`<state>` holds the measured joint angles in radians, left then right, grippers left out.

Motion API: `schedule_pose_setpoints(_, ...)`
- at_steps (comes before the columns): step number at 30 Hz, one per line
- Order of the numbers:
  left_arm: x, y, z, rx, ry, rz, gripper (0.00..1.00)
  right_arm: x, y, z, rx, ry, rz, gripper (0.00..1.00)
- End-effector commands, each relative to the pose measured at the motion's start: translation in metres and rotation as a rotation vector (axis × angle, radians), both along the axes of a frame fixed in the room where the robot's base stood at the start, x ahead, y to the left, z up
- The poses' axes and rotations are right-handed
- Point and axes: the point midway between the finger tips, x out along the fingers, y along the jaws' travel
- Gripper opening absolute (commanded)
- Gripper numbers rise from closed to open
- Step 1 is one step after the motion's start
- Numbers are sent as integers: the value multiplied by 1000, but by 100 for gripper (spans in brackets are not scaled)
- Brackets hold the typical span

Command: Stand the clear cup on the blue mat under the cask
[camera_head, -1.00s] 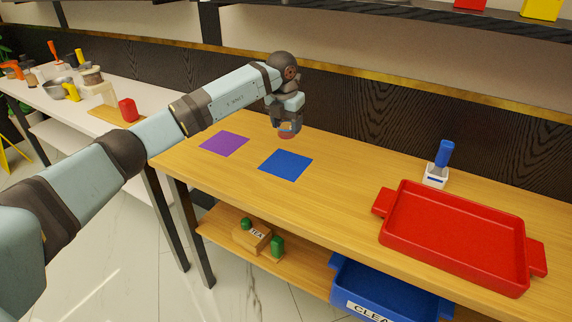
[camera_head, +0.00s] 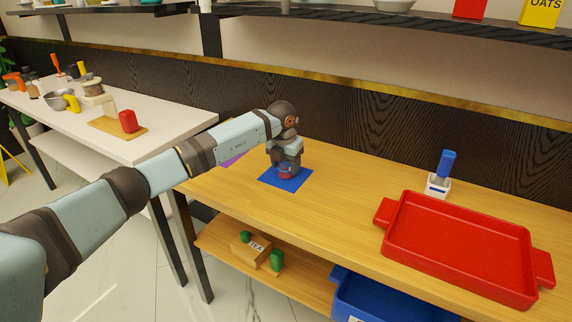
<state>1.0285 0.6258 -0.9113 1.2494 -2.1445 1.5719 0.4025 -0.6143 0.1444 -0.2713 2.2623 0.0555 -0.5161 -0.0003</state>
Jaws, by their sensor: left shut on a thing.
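My left gripper (camera_head: 287,168) points down over the blue mat (camera_head: 298,182) on the wooden counter. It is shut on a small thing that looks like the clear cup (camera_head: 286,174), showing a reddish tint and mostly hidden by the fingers. The cup is upright at or just above the mat, toward its back half; I cannot tell if it touches. I do not see a cask in this view. My right gripper is not in view.
A purple mat (camera_head: 233,160) lies to the left, partly behind my left arm. A red tray (camera_head: 388,246) and a blue-handled tool in a white holder (camera_head: 437,187) stand to the right. Counter between mat and tray is clear. A wall shelf (camera_head: 330,20) runs above.

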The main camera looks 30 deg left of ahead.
Motion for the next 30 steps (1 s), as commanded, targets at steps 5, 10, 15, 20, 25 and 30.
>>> schedule_pose_setpoints(5,0,0,-3,0,1,0,71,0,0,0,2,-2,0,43)
schedule_pose_setpoints(10,0,0,-3,0,1,0,81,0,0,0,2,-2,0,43)
schedule_pose_setpoints(15,0,0,-1,0,0,0,81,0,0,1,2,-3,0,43)
schedule_pose_setpoints(20,-2,1,18,2,-2,1,81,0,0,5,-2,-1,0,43)
schedule_pose_setpoints(25,-7,1,54,2,-3,-1,81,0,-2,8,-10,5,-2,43)
schedule_pose_setpoints(30,-12,0,89,1,-3,0,81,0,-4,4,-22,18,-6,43)
